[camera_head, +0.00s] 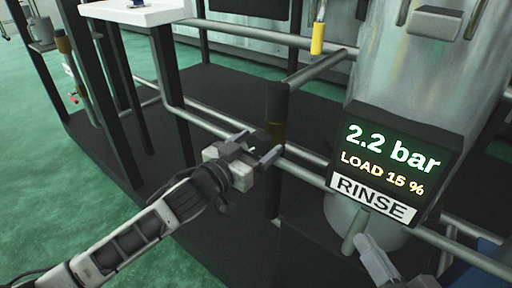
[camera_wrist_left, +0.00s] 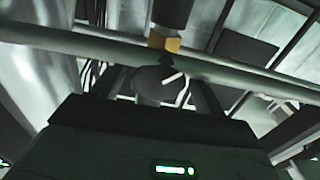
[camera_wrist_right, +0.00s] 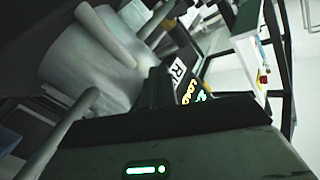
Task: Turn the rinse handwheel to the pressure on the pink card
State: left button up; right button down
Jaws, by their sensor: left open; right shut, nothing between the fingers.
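The dark display (camera_head: 388,165) reads 2.2 bar and LOAD 15 %, with a RINSE plate below it. My left gripper (camera_head: 265,148) is open at the dark upright pipe with a brass band (camera_head: 278,132). In the left wrist view, a round dark knob (camera_wrist_left: 158,84) with a white line sits between its fingers, below the band; I cannot tell whether they touch it. My right gripper (camera_wrist_right: 157,88) is shut and empty, low near the display; a light grey part of it seems to show at the bottom of the head view (camera_head: 372,258). I see no pink card.
A large metal tank (camera_head: 420,60) stands behind the display. Grey horizontal pipes (camera_head: 215,122) run across the frame beside my left gripper. A yellow-handled fitting (camera_head: 317,38) hangs at the top. A white table (camera_head: 135,13) is at the upper left, and green floor (camera_head: 35,150) lies open at the left.

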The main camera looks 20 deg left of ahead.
pick_arm(q)
jog(key=shift+c, duration=0.3)
jog(key=c, duration=0.9)
